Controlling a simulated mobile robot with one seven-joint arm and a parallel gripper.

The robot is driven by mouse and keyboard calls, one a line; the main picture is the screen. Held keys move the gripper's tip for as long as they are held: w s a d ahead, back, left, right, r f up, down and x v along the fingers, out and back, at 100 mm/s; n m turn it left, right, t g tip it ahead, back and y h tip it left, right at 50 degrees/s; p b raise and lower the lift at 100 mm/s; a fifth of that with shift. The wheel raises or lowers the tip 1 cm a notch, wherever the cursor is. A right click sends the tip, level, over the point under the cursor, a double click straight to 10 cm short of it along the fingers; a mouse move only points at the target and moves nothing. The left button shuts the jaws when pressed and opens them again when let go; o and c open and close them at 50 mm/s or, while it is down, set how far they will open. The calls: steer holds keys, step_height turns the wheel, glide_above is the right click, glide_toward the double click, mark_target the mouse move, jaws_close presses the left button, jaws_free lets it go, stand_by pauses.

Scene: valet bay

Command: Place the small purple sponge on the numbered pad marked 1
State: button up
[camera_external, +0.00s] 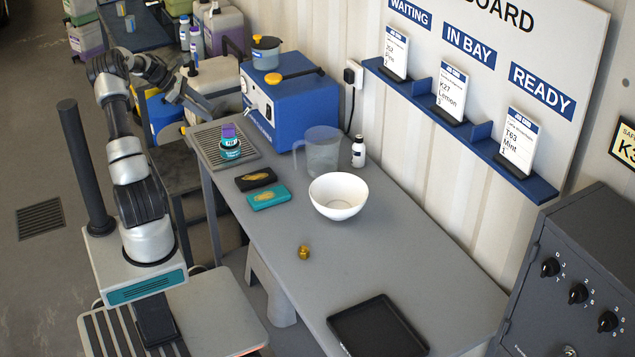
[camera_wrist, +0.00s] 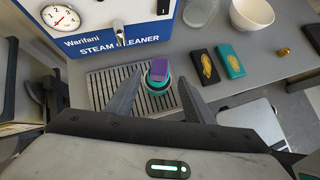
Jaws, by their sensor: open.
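The small purple sponge (camera_external: 228,131) sits on top of a round teal tin (camera_external: 230,149) on the slatted grate at the far left end of the bench. In the wrist view the sponge (camera_wrist: 160,73) lies between and beyond my two fingers. My gripper (camera_external: 204,106) is open and empty, above and to the left of the sponge in the external view; its fingers (camera_wrist: 161,88) are spread in the wrist view. No pad with a readable 1 shows.
The blue steam cleaner (camera_external: 290,108) stands behind the grate (camera_external: 208,142). A clear jug (camera_external: 318,152), small bottle (camera_external: 358,152) and white bowl (camera_external: 338,196) stand farther right. A brass piece (camera_external: 304,252) and black tray (camera_external: 377,328) lie nearer, with bare bench between.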

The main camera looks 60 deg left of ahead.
steer(key=shift+v, duration=0.75)
steer(key=w+d+r+m+g+y, duration=0.1)
steer(key=w+d+r+m+g, duration=0.3)
steer(key=d, duration=0.6)
steer(key=d+r+m+t, duration=0.1)
steer(key=d+r+m, duration=0.1)
steer(key=d+m, duration=0.55)
steer(key=w+d+r+m+g+y, duration=0.1)
steer(key=w+d+r+m+g, duration=0.15)
steer(key=d, duration=0.95)
steer(key=s+d+r+m+t, duration=0.1)
steer(key=s+d+m, duration=0.5)
steer(key=d+m, duration=0.2)
steer(key=s+d+r+m+t+y, duration=0.1)
steer(key=s+d+r+m, duration=0.1)
steer(key=s+d+m, duration=0.5)
steer(key=d+m, duration=0.2)
steer(key=d, duration=0.2)
steer(key=shift+s+t, duration=0.3)
steer(key=shift+t, duration=0.05)
